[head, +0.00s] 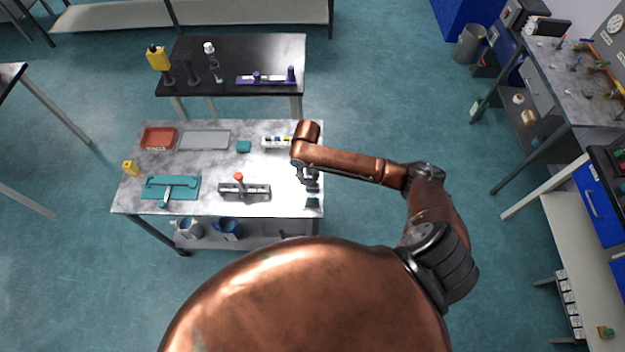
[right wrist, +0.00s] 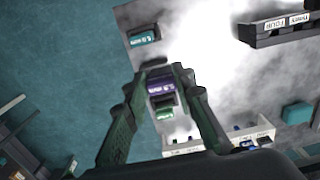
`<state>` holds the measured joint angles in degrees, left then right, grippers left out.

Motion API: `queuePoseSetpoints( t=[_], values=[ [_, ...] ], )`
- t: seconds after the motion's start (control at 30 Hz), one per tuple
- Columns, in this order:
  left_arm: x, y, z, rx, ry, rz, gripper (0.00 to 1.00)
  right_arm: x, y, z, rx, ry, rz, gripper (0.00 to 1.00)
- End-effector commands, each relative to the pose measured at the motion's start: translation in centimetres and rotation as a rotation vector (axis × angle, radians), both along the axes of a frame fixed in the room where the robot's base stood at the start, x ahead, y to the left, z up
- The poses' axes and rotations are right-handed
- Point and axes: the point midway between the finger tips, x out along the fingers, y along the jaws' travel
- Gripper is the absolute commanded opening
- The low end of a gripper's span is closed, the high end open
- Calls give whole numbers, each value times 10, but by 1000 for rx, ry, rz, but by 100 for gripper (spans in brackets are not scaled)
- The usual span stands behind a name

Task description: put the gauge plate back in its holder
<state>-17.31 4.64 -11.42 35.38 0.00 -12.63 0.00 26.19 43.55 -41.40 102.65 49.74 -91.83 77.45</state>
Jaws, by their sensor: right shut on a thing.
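My right gripper (head: 309,178) is over the right end of the marble-topped table. In the right wrist view its fingertips (right wrist: 160,80) are closed around a small dark piece with a purple label (right wrist: 160,87), apparently the gauge plate. A similar dark piece with a green label (right wrist: 164,114) shows just below it, between the fingers. Whether the held piece touches anything is unclear. A long dark holder with white word labels (right wrist: 280,30) is at the upper right; I cannot tell whether it is the plate's holder. My left gripper is not in view.
A dark piece with a teal label (right wrist: 144,38) lies near the table's right edge. A white rack (head: 272,142) with coloured pieces and a teal block (head: 244,147) are at the back.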

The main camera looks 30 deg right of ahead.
Motion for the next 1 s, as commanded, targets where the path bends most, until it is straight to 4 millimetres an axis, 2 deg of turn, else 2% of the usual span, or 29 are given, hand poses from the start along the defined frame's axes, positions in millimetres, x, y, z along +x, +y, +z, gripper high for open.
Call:
queuePoseSetpoints(
  t=[0.13,0.37,0.6,0.97,1.0],
  values=[
    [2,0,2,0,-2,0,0,7,-17,-20,-2,-1,0,0],
    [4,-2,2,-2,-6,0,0,11,-25,-32,0,-2,2,0],
    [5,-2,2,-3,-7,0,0,12,-27,-63,-1,-3,2,0],
    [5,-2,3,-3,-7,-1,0,11,-27,-67,-1,-3,3,0],
    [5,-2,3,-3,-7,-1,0,11,-27,-68,-1,-3,3,25]
  ],
)
